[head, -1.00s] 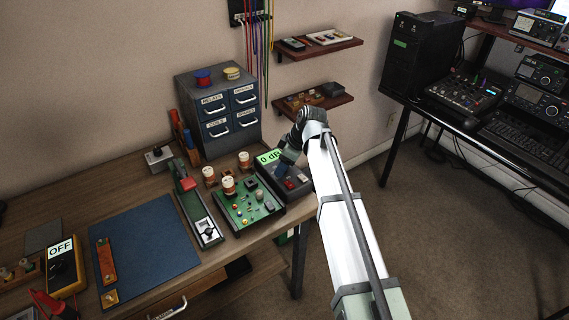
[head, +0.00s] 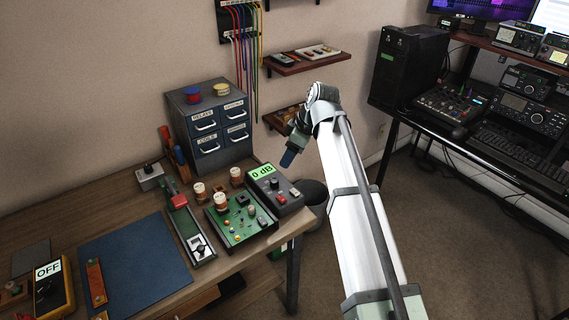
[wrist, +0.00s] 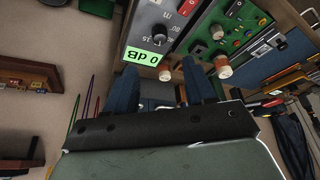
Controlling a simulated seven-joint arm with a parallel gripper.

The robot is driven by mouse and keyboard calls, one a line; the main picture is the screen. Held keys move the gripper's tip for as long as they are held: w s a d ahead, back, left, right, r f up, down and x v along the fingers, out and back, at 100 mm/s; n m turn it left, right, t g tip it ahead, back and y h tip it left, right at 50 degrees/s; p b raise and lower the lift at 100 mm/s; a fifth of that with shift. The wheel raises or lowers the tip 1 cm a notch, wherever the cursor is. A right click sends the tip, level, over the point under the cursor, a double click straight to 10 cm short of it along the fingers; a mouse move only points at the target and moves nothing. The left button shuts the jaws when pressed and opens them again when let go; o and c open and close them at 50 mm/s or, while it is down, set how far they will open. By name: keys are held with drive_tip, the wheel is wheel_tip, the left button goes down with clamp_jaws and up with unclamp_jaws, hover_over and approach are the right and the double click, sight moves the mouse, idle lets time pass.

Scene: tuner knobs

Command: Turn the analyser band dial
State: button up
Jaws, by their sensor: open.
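The analyser (head: 262,190) is a dark grey box with a lit green "0 dB" display (head: 262,171), at the right end of the workbench. It has a black knob (head: 275,184) and a red button (head: 281,198) on top. In the wrist view its display (wrist: 145,57) and a black dial (wrist: 159,33) show upside down beyond the fingers. I cannot read which control is labelled as the band dial. My gripper (head: 289,158) is open and empty, above and beyond the analyser's back right edge, apart from it. Its blue fingers (wrist: 163,88) are spread in the wrist view.
A green circuit board (head: 240,220) with copper coils stands left of the analyser. A drawer cabinet (head: 209,125) stands behind, with a wall shelf (head: 281,118) to its right. A dark bin (head: 314,196) is beside the bench. A blue mat (head: 137,262) lies at left.

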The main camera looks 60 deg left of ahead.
drive_tip(key=shift+v, duration=0.95)
